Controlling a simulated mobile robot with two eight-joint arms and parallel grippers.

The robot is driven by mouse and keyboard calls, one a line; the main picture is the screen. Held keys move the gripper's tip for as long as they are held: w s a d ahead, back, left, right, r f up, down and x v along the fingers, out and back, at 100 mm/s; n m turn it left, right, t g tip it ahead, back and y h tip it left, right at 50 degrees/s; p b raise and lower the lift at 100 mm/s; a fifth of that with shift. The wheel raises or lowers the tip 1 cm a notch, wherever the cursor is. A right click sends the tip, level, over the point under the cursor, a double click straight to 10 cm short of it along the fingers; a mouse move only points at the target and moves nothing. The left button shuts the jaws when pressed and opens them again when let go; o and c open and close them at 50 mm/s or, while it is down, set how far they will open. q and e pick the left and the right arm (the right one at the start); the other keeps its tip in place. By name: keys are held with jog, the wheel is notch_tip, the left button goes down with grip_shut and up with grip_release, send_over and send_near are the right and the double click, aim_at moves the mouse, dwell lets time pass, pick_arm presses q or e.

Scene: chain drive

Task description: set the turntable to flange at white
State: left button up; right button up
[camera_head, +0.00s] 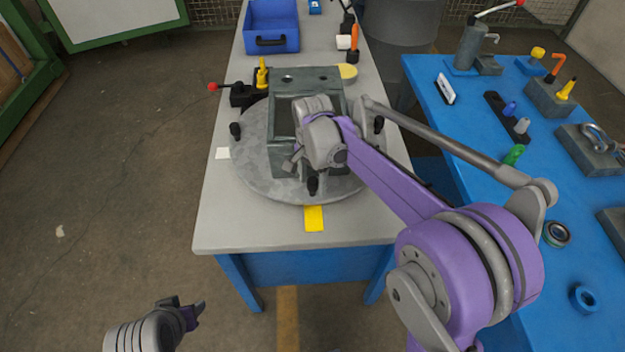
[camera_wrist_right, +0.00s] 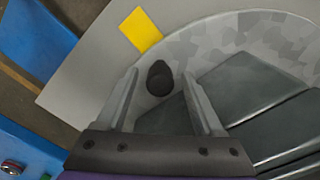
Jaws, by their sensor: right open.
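The turntable (camera_head: 255,170) is a round, mottled grey disc on the grey-topped table. A dark grey-green housing (camera_head: 283,92) stands on it. Black upright knobs (camera_head: 235,131) stand around its rim, one of them at the front (camera_head: 313,186). I cannot identify the flange. My right gripper (camera_head: 303,168) is over the disc's front. In the right wrist view its open fingers (camera_wrist_right: 161,82) stand either side of a black knob (camera_wrist_right: 160,78). My left gripper (camera_head: 188,310) is low, away from the table.
A blue bin (camera_head: 272,28) stands at the table's far end. A red-tipped lever on a black block (camera_head: 243,95) is left behind the disc. A blue table (camera_head: 465,125) at right carries several tools and parts. Open floor lies to the left.

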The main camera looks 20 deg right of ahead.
jog(key=shift+c, duration=0.2)
grip_shut()
dwell(1.1)
